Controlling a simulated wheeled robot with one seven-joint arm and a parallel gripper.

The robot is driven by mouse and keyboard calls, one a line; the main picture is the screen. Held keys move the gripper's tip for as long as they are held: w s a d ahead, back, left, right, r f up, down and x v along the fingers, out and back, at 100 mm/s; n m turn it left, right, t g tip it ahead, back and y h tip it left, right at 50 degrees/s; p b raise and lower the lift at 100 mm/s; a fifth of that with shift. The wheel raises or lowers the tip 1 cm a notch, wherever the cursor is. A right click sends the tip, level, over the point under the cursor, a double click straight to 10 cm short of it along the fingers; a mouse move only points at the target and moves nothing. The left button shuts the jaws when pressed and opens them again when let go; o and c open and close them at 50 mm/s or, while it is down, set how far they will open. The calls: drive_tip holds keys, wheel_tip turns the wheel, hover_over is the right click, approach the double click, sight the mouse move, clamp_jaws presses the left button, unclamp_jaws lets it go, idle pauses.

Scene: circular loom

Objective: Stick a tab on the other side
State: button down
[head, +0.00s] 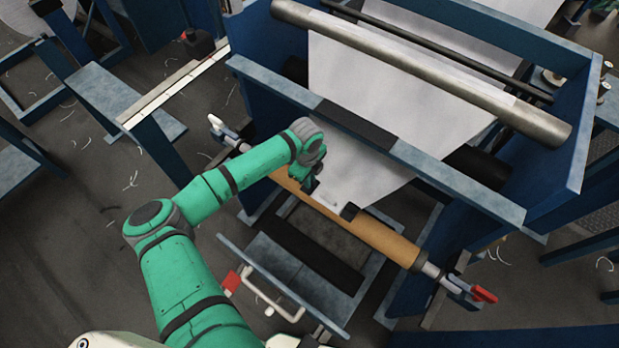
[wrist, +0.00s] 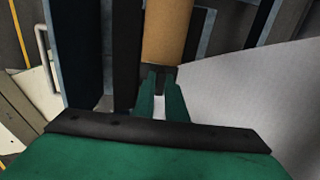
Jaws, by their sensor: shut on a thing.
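A tan cardboard tube (head: 385,238) lies across the front of the blue frame; part of it also shows in the wrist view (wrist: 167,30). White fabric (head: 350,175) hangs from the rollers and reaches the tube. A dark tab (head: 349,211) sits at the fabric's lower edge on the tube, right of my gripper. My gripper (head: 312,187) is at the tube near the fabric's left edge. In the wrist view its fingers (wrist: 160,84) are shut on a small dark tab (wrist: 166,72) at their tips, by tube and fabric. Whether this tab touches them is unclear.
A metal roller (head: 420,72) and a blue crossbar (head: 370,138) stand above and behind my gripper. The tube's right end has a clamp with a red handle (head: 484,295). Below the tube is a blue-grey platform (head: 285,270). White scraps litter the dark floor.

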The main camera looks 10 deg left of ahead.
drive_tip(key=c, duration=1.7)
unclamp_jaws()
drive_tip(key=r, duration=1)
drive_tip(key=shift+s+a+r, duration=0.1)
drive_tip(key=shift+s+r, duration=0.25)
drive_tip(key=shift+s, duration=0.05)
